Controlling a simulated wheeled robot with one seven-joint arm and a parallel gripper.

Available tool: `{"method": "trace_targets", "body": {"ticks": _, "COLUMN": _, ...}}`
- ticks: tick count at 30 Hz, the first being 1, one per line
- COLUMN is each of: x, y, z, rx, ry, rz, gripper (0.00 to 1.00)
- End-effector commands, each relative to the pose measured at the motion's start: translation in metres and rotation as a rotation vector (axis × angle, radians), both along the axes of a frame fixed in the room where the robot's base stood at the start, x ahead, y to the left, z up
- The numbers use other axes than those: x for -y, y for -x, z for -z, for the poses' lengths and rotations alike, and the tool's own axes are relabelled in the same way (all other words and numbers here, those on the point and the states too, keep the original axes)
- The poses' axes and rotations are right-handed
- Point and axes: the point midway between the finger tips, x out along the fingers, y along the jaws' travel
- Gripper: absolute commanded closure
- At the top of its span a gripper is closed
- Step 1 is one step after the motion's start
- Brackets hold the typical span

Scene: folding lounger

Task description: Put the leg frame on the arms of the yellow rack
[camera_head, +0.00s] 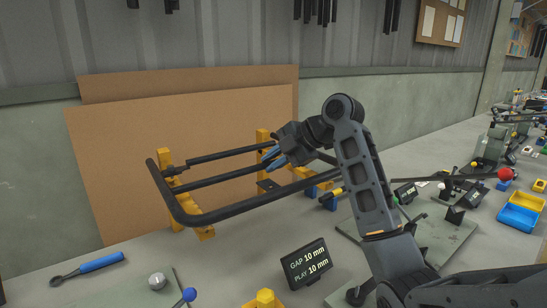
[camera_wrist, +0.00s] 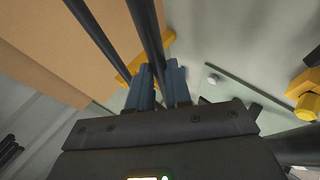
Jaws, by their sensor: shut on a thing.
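The leg frame (camera_head: 245,203) is a black U-shaped tube, its closed bend toward the left. My gripper (camera_head: 272,158) has blue fingers and is shut on one of its tubes; the wrist view shows this tube (camera_wrist: 148,30) running between the fingertips (camera_wrist: 161,82). The yellow rack (camera_head: 201,229) stands behind and below the frame, with a left upright (camera_head: 166,160) and a right upright (camera_head: 262,138). The frame's left part crosses in front of the left upright, over the rack's arm. I cannot tell whether the frame touches the arms. The wrist view shows a yellow rack part (camera_wrist: 130,72) beyond the fingers.
Brown boards (camera_head: 110,140) lean on the wall behind the rack. A blue-handled tool (camera_head: 95,264) lies at the front left. A black display sign (camera_head: 305,263) reads gap 10 mm, play 10 mm. Blue and yellow bins (camera_head: 520,212) stand at the right.

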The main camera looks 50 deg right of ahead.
Motion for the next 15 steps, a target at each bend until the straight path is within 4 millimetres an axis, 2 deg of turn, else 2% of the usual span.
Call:
{"method": "trace_targets", "body": {"ticks": 5, "x": 0.0002, "y": -0.0001, "z": 0.0084, "rx": 0.004, "ry": 0.001, "rz": 0.0, "gripper": 1.0}}
{"method": "trace_targets", "body": {"ticks": 15, "x": 0.0001, "y": -0.0003, "z": 0.009, "rx": 0.004, "ry": 0.001, "rz": 0.0, "gripper": 1.0}}
